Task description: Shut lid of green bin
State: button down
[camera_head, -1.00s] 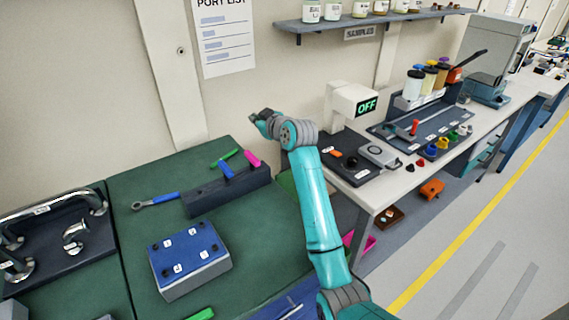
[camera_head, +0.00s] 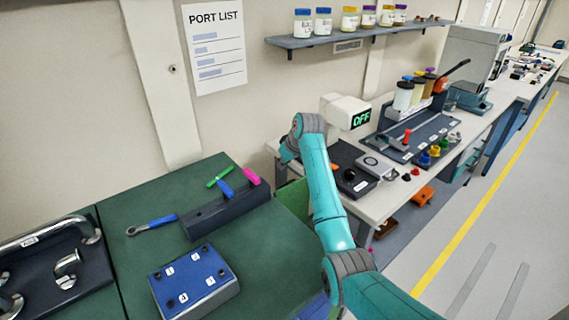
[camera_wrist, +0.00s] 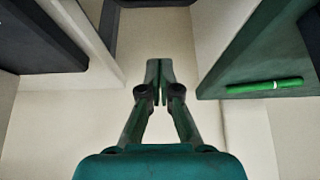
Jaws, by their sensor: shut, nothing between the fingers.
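A green upright panel (camera_head: 293,200) shows in the head view in the gap between the green workbench and the white table. It may be part of the green bin; my arm covers much of that gap, and I cannot tell the lid's position. My gripper (camera_wrist: 164,80) is shut and empty in the wrist view, with pale wall and floor surfaces behind its fingertips. In the head view my wrist hangs above the gap near the green panel, and the fingers are hidden. No contact with the panel is visible.
The green workbench (camera_head: 130,270) holds a blue box (camera_head: 192,278), a wrench (camera_head: 152,224) and a dark tool block (camera_head: 228,208). A white table (camera_head: 378,205) with instruments stands right of the gap. A shelf of jars (camera_head: 350,35) is above. Floor at the right is clear.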

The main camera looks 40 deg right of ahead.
notch_tip(320, 180, down, 6)
jog(key=shift+s, duration=0.4)
dwell(0.5)
jog(key=shift+s, duration=0.1)
